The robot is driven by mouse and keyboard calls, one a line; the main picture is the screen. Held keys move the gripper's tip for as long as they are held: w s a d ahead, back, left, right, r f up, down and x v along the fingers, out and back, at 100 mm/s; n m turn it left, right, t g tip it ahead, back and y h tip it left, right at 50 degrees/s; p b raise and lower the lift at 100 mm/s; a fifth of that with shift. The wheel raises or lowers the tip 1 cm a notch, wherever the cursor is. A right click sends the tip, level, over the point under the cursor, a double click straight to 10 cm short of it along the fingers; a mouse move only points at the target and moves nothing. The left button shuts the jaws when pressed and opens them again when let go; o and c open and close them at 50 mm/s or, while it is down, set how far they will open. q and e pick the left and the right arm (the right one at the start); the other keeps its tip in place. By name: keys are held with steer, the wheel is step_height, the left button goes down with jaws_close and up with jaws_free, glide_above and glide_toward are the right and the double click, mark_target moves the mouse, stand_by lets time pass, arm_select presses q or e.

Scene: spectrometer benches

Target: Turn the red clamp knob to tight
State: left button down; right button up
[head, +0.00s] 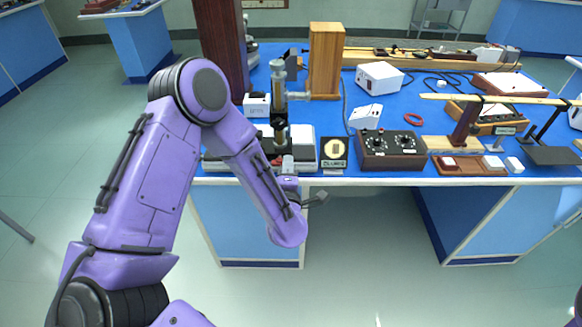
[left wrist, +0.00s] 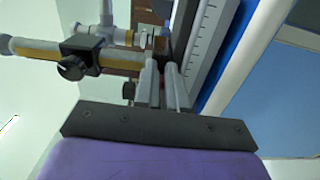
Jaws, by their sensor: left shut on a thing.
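The spectrometer (head: 279,115) stands at the front edge of the blue bench, with a dark and brass column and a grey-white base. My left gripper (head: 287,166) is at the lower front of it, largely hidden by my purple forearm. In the left wrist view my gripper's two grey fingers (left wrist: 163,72) are close together, shut on a small part at the instrument. That part is mostly hidden between the fingertips; I take it to be the red clamp knob, though its colour does not show clearly. A brass tube with a black knob (left wrist: 72,67) lies just left of the fingers.
A wooden block (head: 326,60) and a tall dark red post (head: 222,45) rise behind.

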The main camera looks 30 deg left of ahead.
arm_select(q)
steer(key=c, duration=1.1)
jaws_free()
steer(key=shift+a+r, duration=0.1)
steer(key=shift+a, duration=0.15)
steer(key=shift+o, duration=0.2)
steer(key=shift+w, duration=0.15)
steer(key=b+v, duration=0.2)
steer(key=v, duration=0.8)
steer(key=shift+s+b, duration=0.2)
steer(key=shift+b, duration=0.15)
steer(key=shift+d+f, duration=0.2)
steer(key=shift+f, duration=0.05)
